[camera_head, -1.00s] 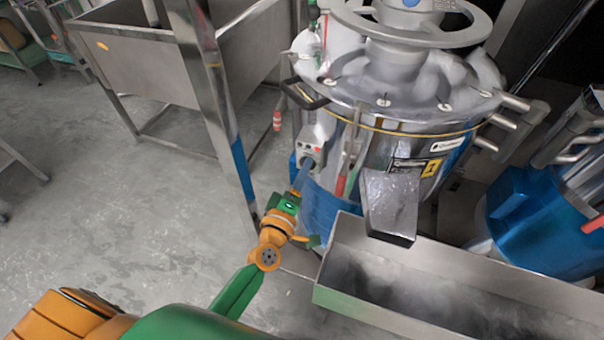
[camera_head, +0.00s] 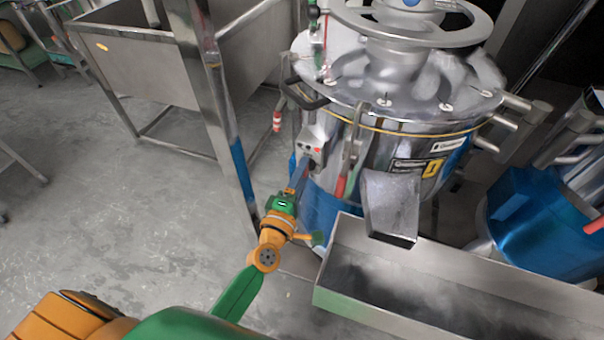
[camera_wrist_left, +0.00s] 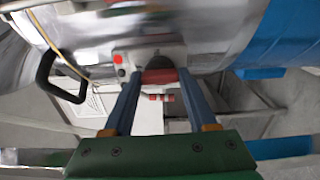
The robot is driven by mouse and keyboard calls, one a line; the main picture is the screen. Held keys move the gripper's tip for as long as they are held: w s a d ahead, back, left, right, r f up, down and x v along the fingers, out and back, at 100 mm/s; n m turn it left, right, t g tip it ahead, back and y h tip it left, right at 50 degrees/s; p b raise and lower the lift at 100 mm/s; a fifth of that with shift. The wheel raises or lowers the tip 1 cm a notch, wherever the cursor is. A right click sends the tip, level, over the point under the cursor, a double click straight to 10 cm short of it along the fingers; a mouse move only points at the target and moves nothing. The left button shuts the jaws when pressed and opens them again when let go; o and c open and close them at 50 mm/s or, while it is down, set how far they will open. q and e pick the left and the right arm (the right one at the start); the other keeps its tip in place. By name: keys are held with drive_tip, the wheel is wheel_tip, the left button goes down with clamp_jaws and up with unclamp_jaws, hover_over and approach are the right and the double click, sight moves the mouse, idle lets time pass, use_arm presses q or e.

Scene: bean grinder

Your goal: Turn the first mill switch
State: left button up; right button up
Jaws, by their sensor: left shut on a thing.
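The first mill (camera_head: 400,150) is a large steel drum with a grey switch box (camera_head: 312,141) on its left side; the box carries a red button. In the left wrist view the switch box (camera_wrist_left: 150,54) is straight ahead, with a red button at its left. My left gripper (camera_head: 304,165) reaches the box's lower part in the head view. The knob is hidden behind the fingers in the head view. My right gripper is not in view.
A steel trough (camera_head: 335,275) stands below the mill's chute (camera_head: 392,205), right of my left arm. A steel frame post (camera_head: 232,150) stands close left of the gripper. A black handle (camera_head: 305,95) juts out above the box. Open floor (camera_head: 130,230) lies to the left.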

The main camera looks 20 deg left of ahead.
use_arm(q)
drive_tip(key=o, duration=1.4)
drive_tip(key=shift+c, duration=0.2)
drive_tip(key=s, duration=0.7)
drive_tip(key=shift+b, duration=0.3)
drive_tip(key=shift+a, duration=0.1)
